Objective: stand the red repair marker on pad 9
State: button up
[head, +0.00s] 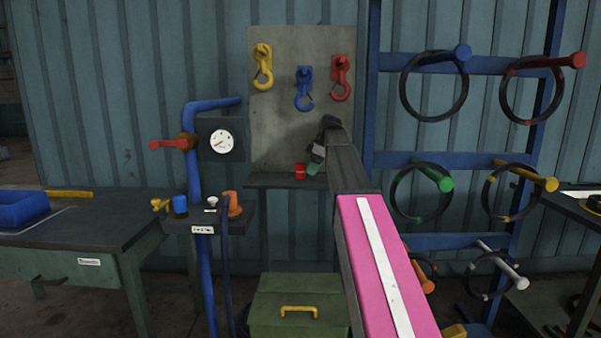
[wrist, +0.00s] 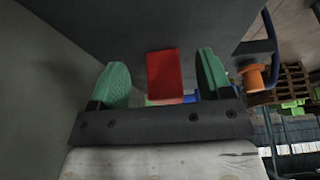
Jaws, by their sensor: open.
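A small red cylinder (head: 300,171), which looks like the red repair marker, stands on the shelf below the hook board. In the wrist view the red marker (wrist: 164,72) lies between the two green fingers, with a gap on each side. My gripper (wrist: 162,80) is open around it, and I see no finger touching it. I cannot make out a pad marked 9 in either view.
The hook board (head: 293,125) carries yellow, blue and red hooks above the shelf (head: 270,180). Left are a blue pipe (head: 193,160) with a gauge and a dark workbench (head: 90,222). A blue rack (head: 440,160) with cable rings stands right. A green box (head: 300,310) is below.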

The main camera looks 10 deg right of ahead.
aim_at(301, 163)
jog(key=a, duration=0.5)
jog(key=shift+w+f, duration=0.4)
jog(key=shift+f, duration=0.15)
jog(key=c, duration=1.1)
